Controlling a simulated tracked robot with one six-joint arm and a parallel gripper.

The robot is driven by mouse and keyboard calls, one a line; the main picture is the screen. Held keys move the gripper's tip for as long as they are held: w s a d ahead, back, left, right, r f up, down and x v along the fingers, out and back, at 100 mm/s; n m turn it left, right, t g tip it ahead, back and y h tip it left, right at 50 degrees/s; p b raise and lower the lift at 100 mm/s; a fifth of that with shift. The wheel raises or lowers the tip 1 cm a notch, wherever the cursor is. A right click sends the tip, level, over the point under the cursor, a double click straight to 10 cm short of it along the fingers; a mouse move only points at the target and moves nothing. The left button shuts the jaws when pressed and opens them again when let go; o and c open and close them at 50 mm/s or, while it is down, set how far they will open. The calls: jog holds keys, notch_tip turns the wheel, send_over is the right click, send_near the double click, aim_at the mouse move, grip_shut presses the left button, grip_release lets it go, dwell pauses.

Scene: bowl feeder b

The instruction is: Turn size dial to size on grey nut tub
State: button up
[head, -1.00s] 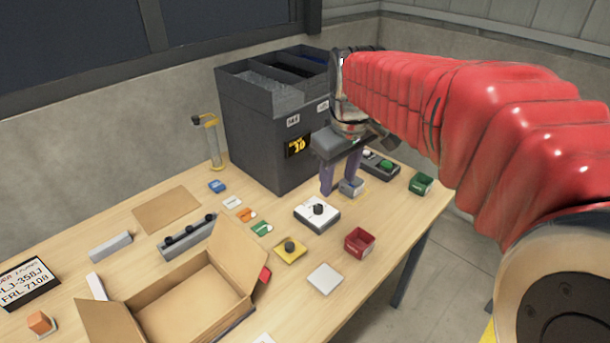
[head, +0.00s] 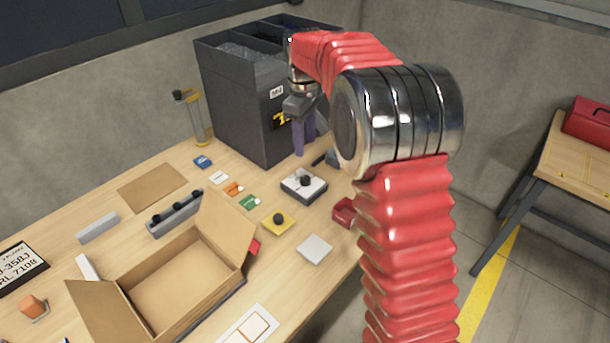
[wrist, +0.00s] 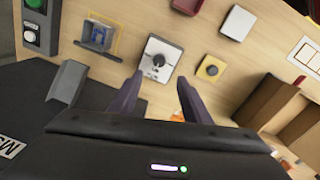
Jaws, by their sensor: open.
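The size dial, a white box with a round black knob (head: 305,181), sits on the table in front of the dark feeder. In the wrist view the dial (wrist: 158,62) lies just beyond my fingertips; its markings are too small to read. The grey nut tub (wrist: 98,35) stands left of the dial in the wrist view, inside a yellow outline, with blue on it. My gripper (head: 305,145) is open and empty beside the feeder front, apart from the dial. Its fingers (wrist: 158,95) also show in the wrist view.
The tall dark feeder (head: 235,120) stands behind. A yellow block with a black knob (head: 278,222), a red bin (head: 345,213), a pale square plate (head: 315,249) and an open cardboard box (head: 180,282) surround the dial. A button box (wrist: 37,25) is beyond the tub.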

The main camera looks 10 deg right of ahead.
aim_at(305, 179)
dwell(0.3)
jog(key=f, duration=1.3)
jog(key=shift+w+d+f, duration=0.2)
jog(key=shift+w+f, duration=0.05)
jog(key=shift+f, duration=0.15)
jog(key=shift+c, duration=0.6)
jog(key=c, duration=0.9)
jog(key=shift+a, duration=0.25)
jog(key=shift+d, duration=0.1)
